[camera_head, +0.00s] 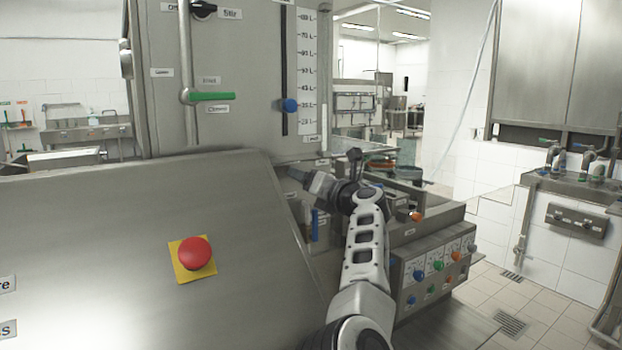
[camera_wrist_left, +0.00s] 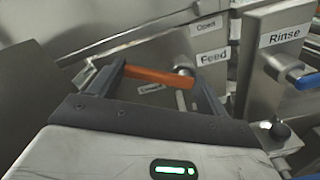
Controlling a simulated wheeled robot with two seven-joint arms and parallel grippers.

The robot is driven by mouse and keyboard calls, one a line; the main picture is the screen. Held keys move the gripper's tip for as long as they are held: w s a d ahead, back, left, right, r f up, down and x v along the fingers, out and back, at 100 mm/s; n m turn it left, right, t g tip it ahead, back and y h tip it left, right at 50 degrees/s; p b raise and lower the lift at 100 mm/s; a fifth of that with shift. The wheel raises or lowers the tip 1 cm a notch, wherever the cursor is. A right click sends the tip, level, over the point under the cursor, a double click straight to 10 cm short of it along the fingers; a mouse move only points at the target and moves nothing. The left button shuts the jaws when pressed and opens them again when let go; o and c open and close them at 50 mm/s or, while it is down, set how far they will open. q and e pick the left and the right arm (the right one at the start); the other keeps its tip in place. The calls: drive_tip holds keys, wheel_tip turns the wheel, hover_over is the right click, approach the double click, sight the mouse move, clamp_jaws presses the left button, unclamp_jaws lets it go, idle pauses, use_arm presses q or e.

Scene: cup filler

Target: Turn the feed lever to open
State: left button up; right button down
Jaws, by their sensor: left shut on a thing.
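The feed lever has an orange handle (camera_wrist_left: 160,76), seen in the left wrist view next to the "Feed" label (camera_wrist_left: 212,57). The handle lies nearly level and tilts slightly down to the right, where it meets a metal pivot. My left gripper (camera_wrist_left: 160,88) is shut on the handle, one dark finger at each end of it. A blurred label, perhaps "Open", is above, and a small label is below the handle. In the head view my left gripper (camera_head: 298,176) reaches left beside the machine. The feed lever is hidden there. My right gripper is not in view.
A "Rinse" panel (camera_wrist_left: 284,36) with a blue handle (camera_wrist_left: 303,79) is close to the right of my gripper. In the head view a red button (camera_head: 195,253) sits on the sloped cover, a green lever (camera_head: 212,96) is above, and a knob panel (camera_head: 437,267) is right of my arm.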

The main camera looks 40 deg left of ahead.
use_arm(q)
drive_tip(key=shift+w+r+m, duration=0.1)
drive_tip(key=shift+m, duration=0.3)
drive_tip(key=o, duration=1.4)
drive_tip(key=shift+d, duration=0.15)
drive_tip(key=b+v, duration=0.1)
drive_tip(key=v, duration=1)
drive_tip(key=shift+d, duration=0.4)
